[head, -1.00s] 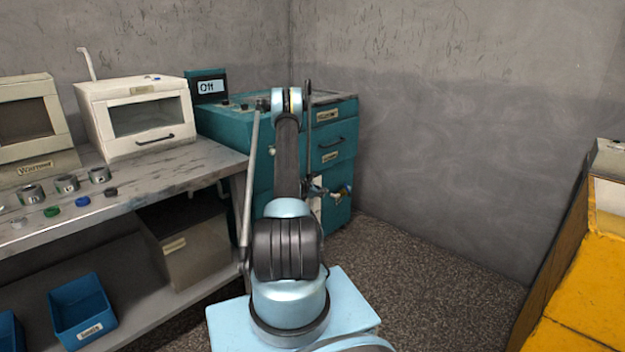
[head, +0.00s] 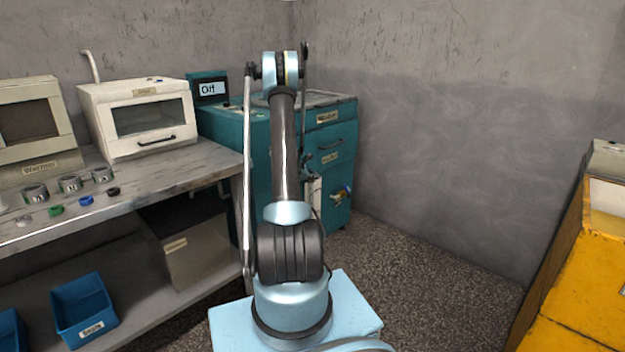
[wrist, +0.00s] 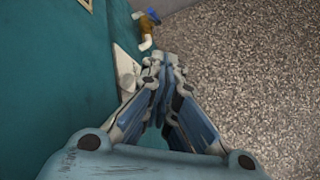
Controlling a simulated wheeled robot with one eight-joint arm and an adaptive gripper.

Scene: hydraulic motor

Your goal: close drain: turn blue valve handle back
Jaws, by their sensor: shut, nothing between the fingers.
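The blue valve handle (head: 347,188) is on the brass drain valve (head: 338,196), low on the front of the teal cabinet (head: 336,140). In the wrist view, the handle (wrist: 152,15) is at the top, with the brass valve body (wrist: 146,28) and a pale outlet (wrist: 146,43) below it. My gripper (wrist: 161,62) is shut and empty. Its fingertips point toward the valve, with a visible gap to the outlet and handle. In the head view, my arm hides part of the cabinet front, and the fingertips are too small to make out.
A bench (head: 190,165) with a white oven (head: 140,118) and several small parts stands left of my arm. A yellow machine (head: 575,285) is at the right. The speckled floor (head: 430,260) between is clear. A display (head: 208,87) on the cabinet reads "Off".

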